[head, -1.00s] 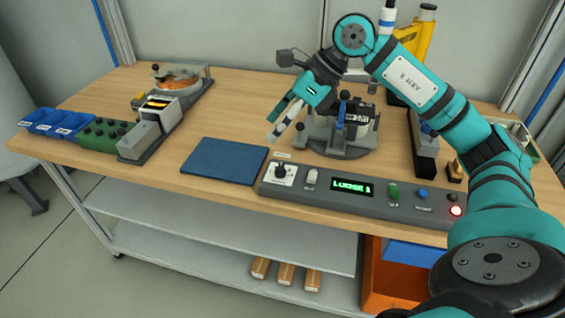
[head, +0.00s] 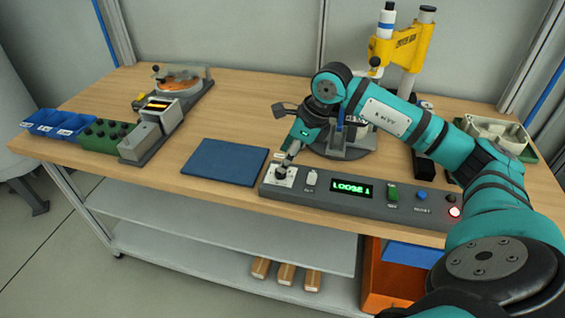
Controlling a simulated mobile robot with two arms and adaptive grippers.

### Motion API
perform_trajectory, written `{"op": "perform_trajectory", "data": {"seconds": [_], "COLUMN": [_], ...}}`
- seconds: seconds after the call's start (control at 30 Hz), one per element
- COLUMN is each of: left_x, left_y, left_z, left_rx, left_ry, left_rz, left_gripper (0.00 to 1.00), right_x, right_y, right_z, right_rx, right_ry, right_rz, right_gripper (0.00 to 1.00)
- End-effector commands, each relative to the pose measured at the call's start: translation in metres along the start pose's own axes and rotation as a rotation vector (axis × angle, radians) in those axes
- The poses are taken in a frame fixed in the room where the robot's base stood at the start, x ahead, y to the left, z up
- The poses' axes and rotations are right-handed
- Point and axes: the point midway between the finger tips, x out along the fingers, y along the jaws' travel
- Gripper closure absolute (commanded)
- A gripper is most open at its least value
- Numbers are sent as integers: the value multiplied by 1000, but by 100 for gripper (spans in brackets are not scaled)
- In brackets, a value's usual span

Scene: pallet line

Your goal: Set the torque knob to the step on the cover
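The grey control panel (head: 330,200) lies along the front edge of the bench. Its dark torque knob (head: 281,173) stands on a white plate (head: 292,182) at the panel's left end. The panel's display (head: 351,189) shows green text that looks like LOOSE 1. My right gripper (head: 285,164) points down with its fingertips at the knob. The fingers partly cover the knob, and I cannot tell whether they grip it. A round dark fixture (head: 345,150) stands behind my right arm, mostly hidden; no cover marking is readable. My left gripper is not in view.
A blue mat (head: 224,162) lies left of the panel. A yellow press (head: 403,45) stands behind. Bare wood shows at centre left.

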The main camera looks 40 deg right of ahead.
Motion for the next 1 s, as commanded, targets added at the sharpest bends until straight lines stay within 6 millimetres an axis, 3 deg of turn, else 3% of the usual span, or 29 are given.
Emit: {"op": "perform_trajectory", "data": {"seconds": [0.23,0.6,1.0], "left_x": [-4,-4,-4], "left_y": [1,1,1], "left_z": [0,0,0], "left_rx": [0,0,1], "left_ry": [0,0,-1], "left_rz": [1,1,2], "left_gripper": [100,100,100], "right_x": [31,38,37], "right_y": [0,0,0], "right_z": [0,0,0], "right_rx": [1,0,0], "right_ry": [0,0,0], "right_rz": [1,-1,-1], "right_gripper": [46,46,97]}}
